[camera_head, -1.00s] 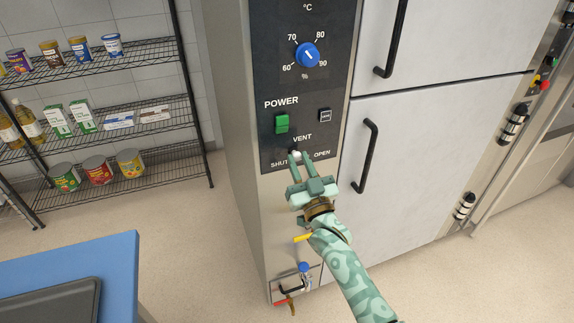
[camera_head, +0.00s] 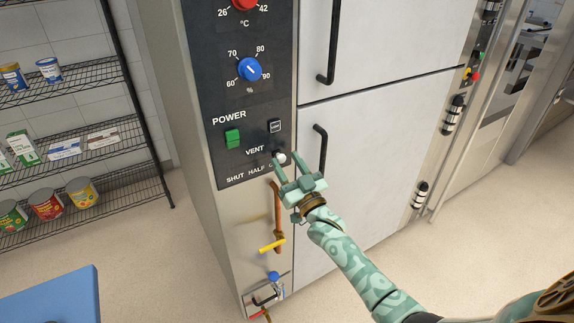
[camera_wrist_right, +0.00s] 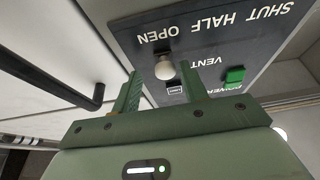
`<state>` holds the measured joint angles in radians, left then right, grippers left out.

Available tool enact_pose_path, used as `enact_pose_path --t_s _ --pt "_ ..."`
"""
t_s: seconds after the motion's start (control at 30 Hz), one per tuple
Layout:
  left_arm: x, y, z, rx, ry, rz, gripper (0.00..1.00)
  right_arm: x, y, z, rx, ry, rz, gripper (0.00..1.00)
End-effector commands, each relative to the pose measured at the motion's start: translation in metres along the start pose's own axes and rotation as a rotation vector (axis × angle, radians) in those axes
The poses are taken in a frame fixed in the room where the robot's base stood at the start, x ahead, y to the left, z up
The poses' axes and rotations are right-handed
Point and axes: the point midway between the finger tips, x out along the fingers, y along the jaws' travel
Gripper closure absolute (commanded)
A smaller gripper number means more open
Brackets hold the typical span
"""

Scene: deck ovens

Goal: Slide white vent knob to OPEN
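The white vent knob (camera_head: 281,158) is on the dark control panel, below VENT at the right end of its SHUT–HALF–OPEN scale. In the right wrist view, the knob (camera_wrist_right: 165,69) lines up with the word OPEN. My right gripper (camera_head: 287,168) is at the knob, its arm coming from the lower right; it hides most of OPEN in the head view. In the wrist view, the gripper (camera_wrist_right: 160,82) has its fingers apart, with the knob between their tips, nearer one finger. I cannot tell whether that finger touches it. My left gripper is not in view.
A green power switch (camera_head: 233,138) and blue dial (camera_head: 249,69) are above on the panel. A black door handle (camera_head: 320,150) stands close right of my gripper. A pipe with a yellow lever (camera_head: 272,246) is below. A wire shelf (camera_head: 85,141) stands left.

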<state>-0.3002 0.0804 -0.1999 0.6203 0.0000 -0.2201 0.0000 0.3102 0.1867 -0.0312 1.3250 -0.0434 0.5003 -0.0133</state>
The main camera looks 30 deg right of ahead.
Motion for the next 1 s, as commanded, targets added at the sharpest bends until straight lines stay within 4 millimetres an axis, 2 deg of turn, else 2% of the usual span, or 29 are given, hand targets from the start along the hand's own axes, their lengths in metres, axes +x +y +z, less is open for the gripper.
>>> enact_pose_path --t_s 0.17,0.27,0.7,0.83,1.0 --pt "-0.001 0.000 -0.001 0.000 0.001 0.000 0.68 -0.005 -0.001 0.000 0.001 0.000 -0.001 0.56" --pt "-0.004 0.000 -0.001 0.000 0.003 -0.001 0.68 -0.018 -0.001 0.000 0.002 -0.001 -0.001 0.56" --pt "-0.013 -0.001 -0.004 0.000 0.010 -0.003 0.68 -0.131 0.001 0.001 0.001 -0.003 0.001 0.56" --pt "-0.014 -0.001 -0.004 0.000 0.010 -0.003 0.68 -0.151 0.001 0.001 0.000 -0.002 0.001 0.56" --pt "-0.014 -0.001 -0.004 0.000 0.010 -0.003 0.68 -0.163 0.001 0.000 0.000 0.000 0.001 0.56"
